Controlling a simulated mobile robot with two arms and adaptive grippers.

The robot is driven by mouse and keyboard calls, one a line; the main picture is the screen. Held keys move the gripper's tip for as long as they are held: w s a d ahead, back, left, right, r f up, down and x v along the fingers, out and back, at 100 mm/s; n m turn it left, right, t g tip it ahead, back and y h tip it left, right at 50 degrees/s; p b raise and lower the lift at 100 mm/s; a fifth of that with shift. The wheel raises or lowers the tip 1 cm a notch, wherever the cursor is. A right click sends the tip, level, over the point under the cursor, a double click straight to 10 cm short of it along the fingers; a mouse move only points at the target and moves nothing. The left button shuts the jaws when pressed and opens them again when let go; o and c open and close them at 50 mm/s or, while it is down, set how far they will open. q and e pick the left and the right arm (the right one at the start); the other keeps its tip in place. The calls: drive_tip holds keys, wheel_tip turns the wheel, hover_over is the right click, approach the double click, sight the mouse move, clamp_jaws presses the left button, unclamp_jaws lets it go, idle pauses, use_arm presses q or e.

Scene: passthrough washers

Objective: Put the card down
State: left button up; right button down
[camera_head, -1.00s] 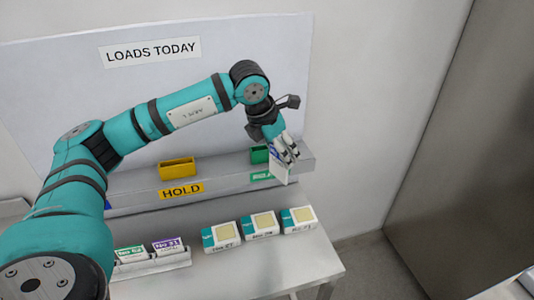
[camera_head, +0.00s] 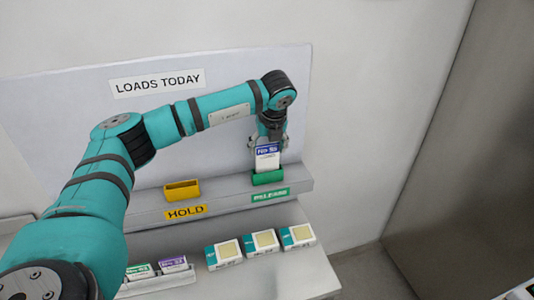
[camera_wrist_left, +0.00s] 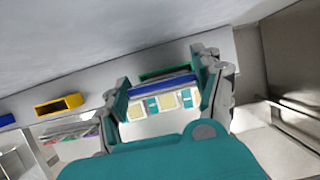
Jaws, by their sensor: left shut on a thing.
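The white card with a blue top band (camera_head: 267,157) stands upright at the green RELEASE holder (camera_head: 268,178). Its lower edge meets the holder's top opening; I cannot tell how deep it sits. My left gripper (camera_head: 268,143) is behind the card's upper part, shut on it. In the left wrist view the card's blue edge (camera_wrist_left: 163,86) spans between the two fingers (camera_wrist_left: 165,92), with part of the green holder (camera_wrist_left: 165,72) beyond it. My right gripper is not in view.
An empty yellow HOLD holder (camera_head: 182,190) stands left on the same grey ledge (camera_head: 228,199). Below, a rack (camera_head: 158,283) holds a green-topped card and a purple-topped card, beside three teal and white boxes (camera_head: 264,241). The LOADS TODAY board (camera_head: 220,140) rises behind.

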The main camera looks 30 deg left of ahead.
sight(268, 153)
use_arm(q)
wheel_tip(268, 153, down, 3)
drive_tip(key=shift+d+f+p, duration=0.1)
drive_tip(key=shift+p, duration=0.6)
drive_tip(key=shift+f, duration=0.25)
drive_tip(key=o, duration=0.7)
drive_tip(key=shift+f+b, duration=0.15)
drive_tip(key=shift+b, duration=0.15)
drive_tip(key=o, duration=0.5)
drive_tip(key=shift+r, duration=0.2)
